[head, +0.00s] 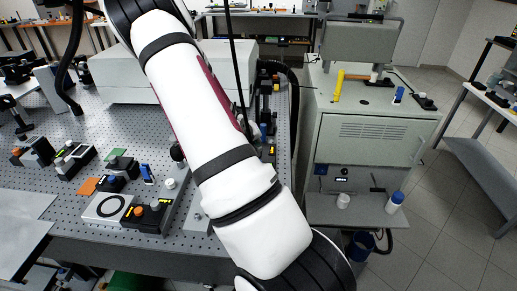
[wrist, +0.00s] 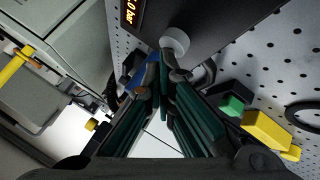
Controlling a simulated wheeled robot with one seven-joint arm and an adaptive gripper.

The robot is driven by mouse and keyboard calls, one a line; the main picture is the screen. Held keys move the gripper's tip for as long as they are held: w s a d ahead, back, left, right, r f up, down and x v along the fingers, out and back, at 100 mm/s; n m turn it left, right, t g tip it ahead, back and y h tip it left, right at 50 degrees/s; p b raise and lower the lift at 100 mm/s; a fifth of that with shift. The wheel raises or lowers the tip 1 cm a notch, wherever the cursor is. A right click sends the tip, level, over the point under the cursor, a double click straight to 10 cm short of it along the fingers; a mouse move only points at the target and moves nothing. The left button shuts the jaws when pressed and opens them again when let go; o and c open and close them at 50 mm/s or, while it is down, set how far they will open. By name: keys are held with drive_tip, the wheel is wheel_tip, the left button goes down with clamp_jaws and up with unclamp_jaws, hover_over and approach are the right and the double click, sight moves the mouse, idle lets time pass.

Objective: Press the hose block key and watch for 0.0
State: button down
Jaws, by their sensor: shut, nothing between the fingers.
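In the wrist view my gripper (wrist: 166,62) has its dark green fingers together and empty. Its tips are right by a pale round key (wrist: 175,40) on a dark block (wrist: 215,18). I cannot tell whether they touch it. A small display (wrist: 132,14) with orange characters sits on the same block, at the top edge of the view. It reads "bar" after a ".0", and the leading digit is cut off or unclear. In the head view my white arm crosses the middle and my gripper does not show.
A perforated optics table (head: 100,190) holds several small blocks, including an orange-topped one (head: 140,212). A grey cabinet (head: 370,135) with a yellow handle (head: 338,85) stands to the right. A yellow block (wrist: 265,130) and a green one (wrist: 232,104) lie right of my fingers.

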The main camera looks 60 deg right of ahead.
drive_tip(key=shift+r, duration=1.1)
wheel_tip(320, 180, up, 6)
drive_tip(key=shift+p, duration=0.9)
